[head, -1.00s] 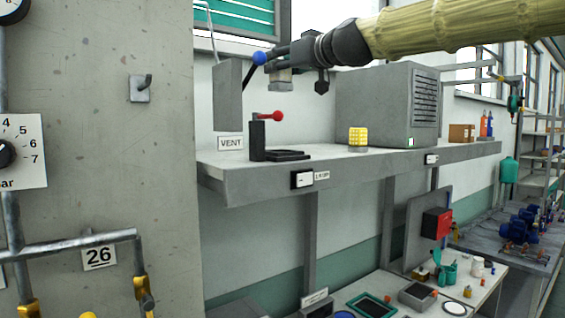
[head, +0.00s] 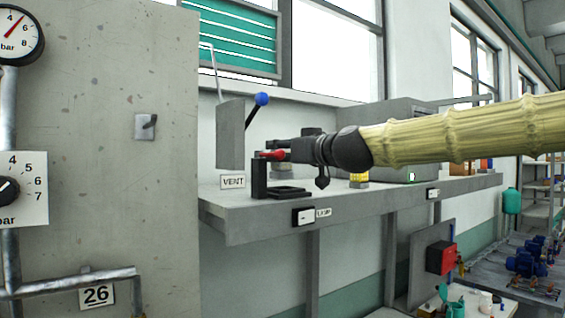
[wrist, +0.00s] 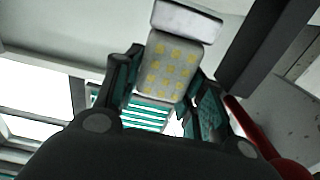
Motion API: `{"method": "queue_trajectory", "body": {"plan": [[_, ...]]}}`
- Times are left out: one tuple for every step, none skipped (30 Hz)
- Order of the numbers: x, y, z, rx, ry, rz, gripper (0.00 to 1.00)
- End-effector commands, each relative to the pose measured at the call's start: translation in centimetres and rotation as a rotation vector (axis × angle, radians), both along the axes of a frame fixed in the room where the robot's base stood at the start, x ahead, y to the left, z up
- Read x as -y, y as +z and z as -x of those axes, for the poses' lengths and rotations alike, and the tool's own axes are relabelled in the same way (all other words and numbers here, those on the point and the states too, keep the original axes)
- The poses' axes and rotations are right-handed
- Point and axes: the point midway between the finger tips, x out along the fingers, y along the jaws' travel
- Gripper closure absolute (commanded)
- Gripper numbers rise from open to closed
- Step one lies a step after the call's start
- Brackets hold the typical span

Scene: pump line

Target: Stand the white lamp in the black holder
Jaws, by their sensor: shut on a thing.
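The white lamp (wrist: 168,68), with yellow dots on its face and a pale block (wrist: 186,20) at its far end, is between my gripper's fingers (wrist: 155,88) in the wrist view. In the head view, my gripper (head: 276,147) is shut on it close above the shelf. Only a small part of the lamp (head: 285,168) shows below the fingers. The black holder (head: 259,181) has an upright post, a flat base and a red-knobbed lever (head: 271,155). The lamp is just above or behind the holder's base; I cannot tell whether they touch.
The grey shelf (head: 345,208) carries a yellow lamp (head: 359,181), partly hidden by my arm, and a large grey cabinet (head: 395,115). A grey upright panel (head: 230,135) and a blue-knobbed lever (head: 261,99) stand behind the holder. A concrete pillar (head: 110,180) is left.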

Motion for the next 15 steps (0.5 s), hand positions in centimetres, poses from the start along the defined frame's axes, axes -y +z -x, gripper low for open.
{"method": "queue_trajectory", "body": {"plan": [[0.2, -0.6, -0.1, -0.005, -0.001, -0.003, 0.85], [0.2, -0.9, -0.1, -0.004, -0.001, -0.002, 0.85], [0.1, -1.4, -0.1, -0.003, 0.0, -0.001, 0.85], [0.1, -1.8, -0.1, -0.003, 0.0, -0.001, 0.85], [0.1, -2.1, -0.1, -0.003, 0.0, -0.001, 0.85], [0.1, -2.4, -0.1, -0.003, -0.001, -0.002, 0.85], [0.1, -2.6, -0.1, -0.003, -0.001, -0.002, 0.85], [0.1, -2.7, -0.1, -0.002, -0.001, -0.001, 0.85], [0.1, -2.9, -0.1, -0.001, -0.001, -0.001, 0.85], [0.1, -2.9, -0.1, -0.001, -0.001, -0.001, 0.85], [0.1, -2.9, -0.1, -0.001, -0.001, -0.001, 0.85], [0.1, -2.9, -0.1, 0.0, -0.001, 0.0, 0.85], [0.1, -2.9, -0.1, 0.0, -0.001, 0.0, 0.85], [0.1, -2.9, -0.1, 0.0, -0.001, 0.0, 0.85], [0.1, -2.9, -0.1, 0.0, -0.001, 0.0, 0.85]]}}
